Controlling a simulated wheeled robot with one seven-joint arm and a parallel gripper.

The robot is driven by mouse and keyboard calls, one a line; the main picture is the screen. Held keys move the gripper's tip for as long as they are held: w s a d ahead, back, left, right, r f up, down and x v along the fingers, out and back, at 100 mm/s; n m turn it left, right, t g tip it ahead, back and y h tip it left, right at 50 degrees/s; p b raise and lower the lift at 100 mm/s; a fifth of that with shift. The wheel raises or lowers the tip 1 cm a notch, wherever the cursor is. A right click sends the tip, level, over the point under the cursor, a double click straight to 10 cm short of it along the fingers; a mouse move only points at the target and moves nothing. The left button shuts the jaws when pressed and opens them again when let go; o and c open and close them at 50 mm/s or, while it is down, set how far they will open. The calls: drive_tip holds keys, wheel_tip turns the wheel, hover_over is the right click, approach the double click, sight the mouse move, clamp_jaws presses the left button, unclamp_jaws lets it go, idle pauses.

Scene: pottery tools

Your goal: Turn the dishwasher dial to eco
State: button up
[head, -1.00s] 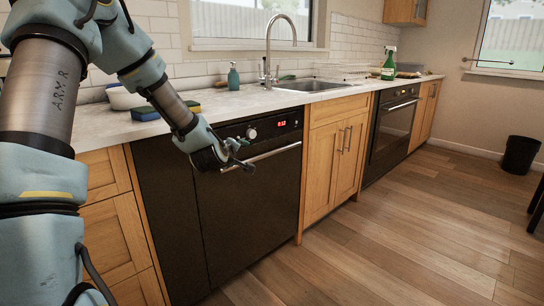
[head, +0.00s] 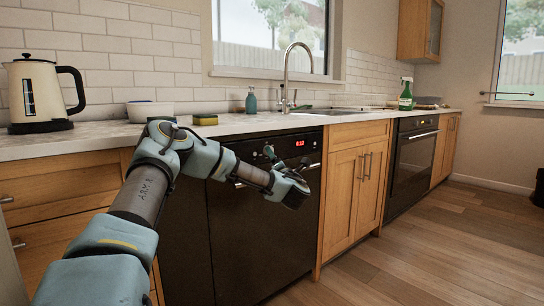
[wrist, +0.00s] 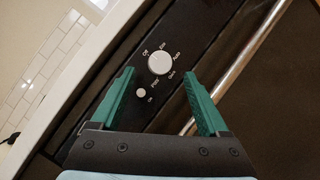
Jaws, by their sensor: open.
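The dishwasher (head: 250,235) has a black front, a long metal handle and a red lit display (head: 300,143). Its round silver dial (wrist: 160,63) shows in the wrist view, with small labels around it; Off, Eco and Auto seem readable. I cannot make out where the dial's pointer is. A smaller silver button (wrist: 141,92) sits beside it. My gripper (wrist: 159,75) is open, its green fingers on either side of the dial's line, the dial just past the tips and apart from them. In the head view my gripper (head: 298,186) is in front of the upper dishwasher.
The dishwasher handle (wrist: 237,68) runs close to the right finger. The counter (head: 90,139) above holds a kettle (head: 40,92), a bowl (head: 150,110), a sponge (head: 205,119) and a soap bottle (head: 251,101). Wooden cabinets (head: 347,185) flank the dishwasher.

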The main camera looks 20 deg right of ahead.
drive_tip(key=x, duration=0.5)
clamp_jaws()
idle(0.7)
